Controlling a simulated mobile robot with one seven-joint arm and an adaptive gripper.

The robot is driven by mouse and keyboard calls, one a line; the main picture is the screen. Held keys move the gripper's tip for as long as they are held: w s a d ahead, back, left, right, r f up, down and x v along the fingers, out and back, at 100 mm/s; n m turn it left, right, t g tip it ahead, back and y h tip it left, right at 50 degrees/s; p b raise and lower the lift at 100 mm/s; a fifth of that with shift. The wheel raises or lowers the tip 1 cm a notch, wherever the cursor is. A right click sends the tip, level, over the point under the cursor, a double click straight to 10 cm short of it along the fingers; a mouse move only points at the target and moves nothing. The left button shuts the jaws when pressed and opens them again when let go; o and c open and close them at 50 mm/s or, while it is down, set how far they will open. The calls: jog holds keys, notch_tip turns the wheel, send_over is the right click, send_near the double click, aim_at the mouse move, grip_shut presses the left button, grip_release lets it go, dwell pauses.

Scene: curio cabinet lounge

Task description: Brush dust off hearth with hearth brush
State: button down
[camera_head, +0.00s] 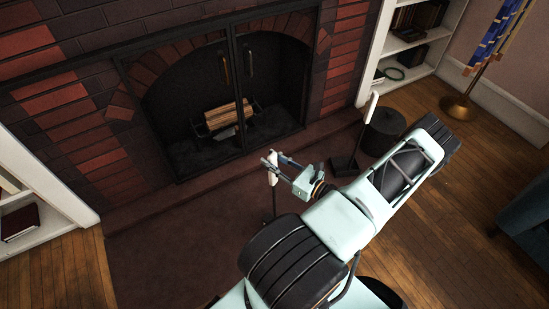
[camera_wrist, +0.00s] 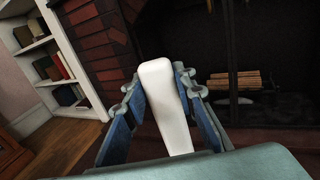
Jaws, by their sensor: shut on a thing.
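My gripper (camera_head: 271,160) is shut on the white handle of the hearth brush (camera_wrist: 164,100), over the hearth. The handle stands roughly upright between the blue finger pads in the wrist view. In the head view the white handle (camera_head: 273,170) shows at the fingers, with a thin dark shaft below it. The dark reddish-brown hearth (camera_head: 165,235) spreads in front of the fireplace. I cannot make out dust on it.
The fireplace (camera_head: 180,120) has dark doors and logs (camera_head: 227,115) inside. A white-handled tool (camera_head: 368,112) with a dark base stands beside a dark round bucket (camera_head: 384,131) at right. White shelves (camera_head: 407,55) flank the fireplace. A brass lamp base (camera_head: 458,107) stands farther right. The hearth's left part is clear.

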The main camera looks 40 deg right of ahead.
jog(key=shift+d+r+p, duration=0.1)
jog(key=shift+r+p, duration=2.75)
jog(key=shift+r, duration=1.25)
